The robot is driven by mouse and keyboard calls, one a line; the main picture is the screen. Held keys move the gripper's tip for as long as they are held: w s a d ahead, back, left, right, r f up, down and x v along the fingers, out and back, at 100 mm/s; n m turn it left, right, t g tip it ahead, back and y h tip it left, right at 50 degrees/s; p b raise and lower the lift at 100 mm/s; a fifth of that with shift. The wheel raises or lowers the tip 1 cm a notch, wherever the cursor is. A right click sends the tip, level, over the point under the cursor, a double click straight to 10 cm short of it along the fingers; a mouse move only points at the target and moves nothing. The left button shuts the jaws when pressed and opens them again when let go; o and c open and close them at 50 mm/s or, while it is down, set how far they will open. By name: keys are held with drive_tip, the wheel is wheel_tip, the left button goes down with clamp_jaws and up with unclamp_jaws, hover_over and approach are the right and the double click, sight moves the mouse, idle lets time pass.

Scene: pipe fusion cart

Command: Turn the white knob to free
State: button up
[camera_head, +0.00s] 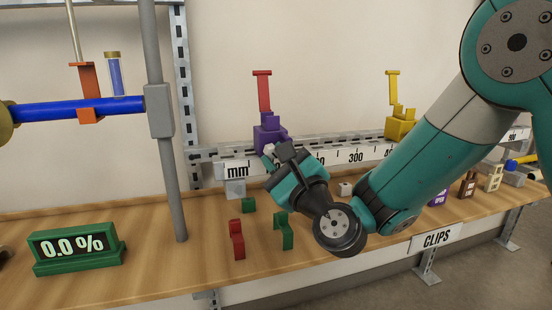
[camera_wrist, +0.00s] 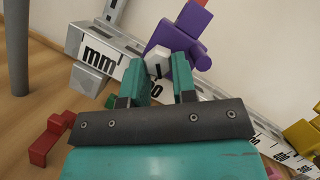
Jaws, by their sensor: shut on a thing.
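The white knob (camera_wrist: 157,64) sits on the purple clamp block (camera_wrist: 178,70), in front of the ruler rail, and shows a small dark mark on its face. In the head view the knob (camera_head: 268,149) is a small white spot at the fingertips, partly covered by them. My gripper (camera_head: 273,157) reaches the knob from the front. In the wrist view my gripper (camera_wrist: 157,72) has a finger on each side of the knob and is shut on it. The purple block (camera_head: 267,134) carries an upright red lever (camera_head: 263,92). The head view is too small to read any knob marking.
The ruler rail (camera_head: 236,170) runs behind the gripper, with a yellow clamp (camera_head: 400,125) further right. A grey post (camera_head: 166,150) and a green display (camera_head: 78,248) reading 0.0 % stand left.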

drive_tip(key=shift+s+a+r+n, duration=0.15)
drive_tip(key=shift+r+n, duration=0.05)
drive_tip(key=shift+n, duration=0.3)
drive_tip(key=shift+d+f+n+g, duration=0.25)
drive_tip(key=shift+n+g, duration=0.25)
drive_tip(key=shift+f, duration=0.1)
drive_tip(key=o, duration=0.6)
drive_tip(key=shift+o, duration=0.2)
